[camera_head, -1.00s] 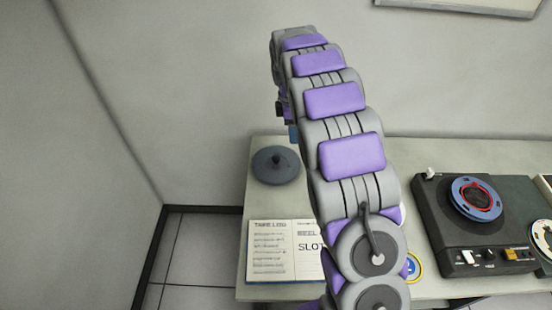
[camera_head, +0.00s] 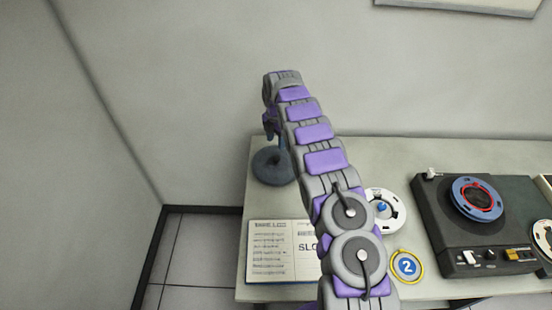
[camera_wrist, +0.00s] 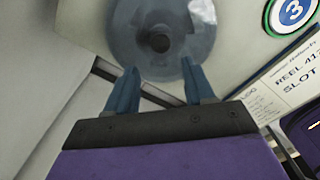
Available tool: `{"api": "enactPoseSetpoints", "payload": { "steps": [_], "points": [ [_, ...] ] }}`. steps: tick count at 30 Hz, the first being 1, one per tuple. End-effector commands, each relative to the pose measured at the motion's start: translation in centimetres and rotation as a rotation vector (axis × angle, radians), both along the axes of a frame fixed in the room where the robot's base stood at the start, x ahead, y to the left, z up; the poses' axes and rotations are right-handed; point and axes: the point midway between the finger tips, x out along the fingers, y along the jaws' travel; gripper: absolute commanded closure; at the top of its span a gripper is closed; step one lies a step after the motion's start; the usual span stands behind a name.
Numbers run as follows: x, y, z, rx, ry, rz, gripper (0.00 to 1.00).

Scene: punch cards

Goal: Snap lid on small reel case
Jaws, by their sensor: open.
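A round grey-blue lid (camera_head: 267,168) with a dark centre knob lies at the back left of the table; it looks translucent in the wrist view (camera_wrist: 195,30). My gripper (camera_wrist: 160,64) is open, its two blue fingers pointing toward the lid and its knob (camera_wrist: 158,42). In the head view my gripper is above the lid, partly covering it. I cannot tell whether the fingers touch the lid. A white reel (camera_head: 395,213) with a blue hub lies right of my arm, partly hidden by it. I cannot tell which item is the small case.
An open log book (camera_head: 268,262) lies at the table's front left. A yellow-rimmed disc marked 2 (camera_head: 407,266) lies near the front. A dark tape machine (camera_head: 440,215) stands at right. A wall stands behind the table.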

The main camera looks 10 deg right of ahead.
Motion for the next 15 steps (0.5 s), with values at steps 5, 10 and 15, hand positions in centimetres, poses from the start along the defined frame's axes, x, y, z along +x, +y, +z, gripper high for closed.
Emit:
{"api": "enactPoseSetpoints", "payload": {
  "steps": [5, 10, 15],
  "points": [
    [-0.1, 0.0, -1.3, 0.000, 0.004, 0.000, 0.47],
    [-0.1, 0.1, -3.0, -0.001, 0.004, 0.000, 0.47],
    [-0.1, 0.1, -4.8, -0.001, 0.003, -0.001, 0.47]
  ]
}}
